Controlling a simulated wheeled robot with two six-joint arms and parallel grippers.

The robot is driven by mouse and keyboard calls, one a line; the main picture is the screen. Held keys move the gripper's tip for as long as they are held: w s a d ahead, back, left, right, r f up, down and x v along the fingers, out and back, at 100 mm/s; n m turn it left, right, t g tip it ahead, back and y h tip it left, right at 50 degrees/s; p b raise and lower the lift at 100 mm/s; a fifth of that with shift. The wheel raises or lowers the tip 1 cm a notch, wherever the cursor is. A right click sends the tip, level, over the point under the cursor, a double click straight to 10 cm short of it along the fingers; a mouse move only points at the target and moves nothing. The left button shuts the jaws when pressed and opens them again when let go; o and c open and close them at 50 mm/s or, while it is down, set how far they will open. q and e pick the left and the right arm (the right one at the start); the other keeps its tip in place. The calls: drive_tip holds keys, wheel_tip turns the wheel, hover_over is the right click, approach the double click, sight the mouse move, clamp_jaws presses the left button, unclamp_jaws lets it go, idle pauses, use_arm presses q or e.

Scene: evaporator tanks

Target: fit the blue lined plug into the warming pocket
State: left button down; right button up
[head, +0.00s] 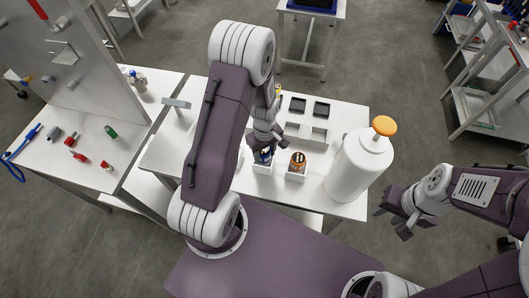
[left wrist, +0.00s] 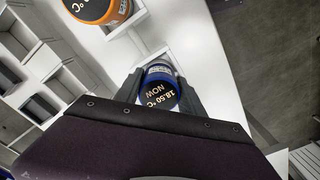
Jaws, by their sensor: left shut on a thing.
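My left gripper (head: 263,152) points down at the front of the white table and is shut on the blue lined plug (head: 265,158). In the left wrist view the plug (left wrist: 160,86) sits between the two dark fingers; its black top reads "18.50 °C NOW". A white square holder (head: 262,169) is directly below the plug; I cannot tell whether the plug is inside it or above it. Two dark-topped pockets (head: 297,104) and lighter pockets (head: 292,130) lie farther back; which is the warming pocket is unclear. My right gripper (head: 393,218) is open and empty, off the table's right side.
An orange lined plug (head: 298,160) stands in a white holder (head: 295,177) just right of the blue one; it also shows in the left wrist view (left wrist: 97,10). A tall white tank (head: 358,172) with an orange cap stands at the right. Several fittings lie on the left table (head: 52,165).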

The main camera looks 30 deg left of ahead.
use_arm(q)
drive_tip(key=c, duration=0.7)
unclamp_jaws()
drive_tip(key=shift+f, duration=0.1)
drive_tip(key=shift+r, duration=0.2)
drive_tip(key=shift+w+r, duration=0.1)
drive_tip(key=shift+r, duration=0.25)
wheel_tip(320, 180, up, 11)
drive_tip(key=s+d+m+t, duration=0.1)
drive_tip(key=s+d+m, duration=0.4)
drive_tip(key=s+m, duration=0.5)
drive_tip(key=shift+m, duration=0.7)
drive_tip(key=f+b, duration=0.1)
drive_tip(key=b, duration=0.1)
drive_tip(key=w+f+b, duration=0.1)
drive_tip(key=f+b, duration=0.3)
drive_tip(key=shift+w+a, duration=0.2)
drive_tip(key=shift+w, duration=0.15)
